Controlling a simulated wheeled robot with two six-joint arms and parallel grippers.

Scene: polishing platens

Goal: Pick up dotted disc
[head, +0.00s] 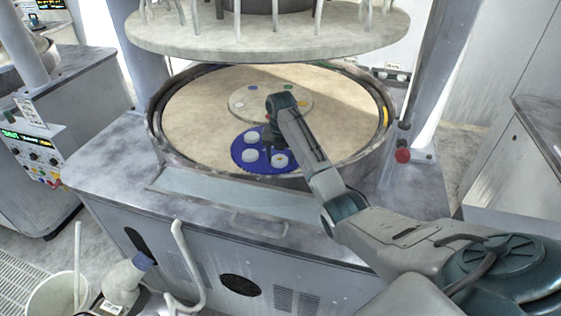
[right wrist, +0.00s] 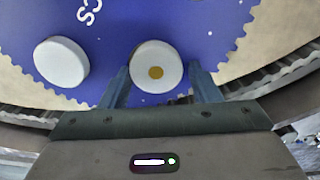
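The dotted disc (right wrist: 145,79) is white and round with an orange-brown dot in its middle. It lies on a blue toothed carrier (right wrist: 110,30) and stands between the fingertips of my right gripper (right wrist: 158,80). The fingers are spread, with a narrow gap on each side of the disc. In the head view the dotted disc (head: 279,160) appears to be the white one at the carrier's near right, and my right gripper (head: 271,147) reaches down beside it. My left gripper is not in view.
A plain white disc (right wrist: 62,63) lies left of the dotted one. More white discs (head: 251,136) sit on the carrier. A beige carrier (head: 262,108) lies behind on the platen (head: 205,100). A toothed rim surrounds the platen, and an upper plate (head: 270,40) hangs above.

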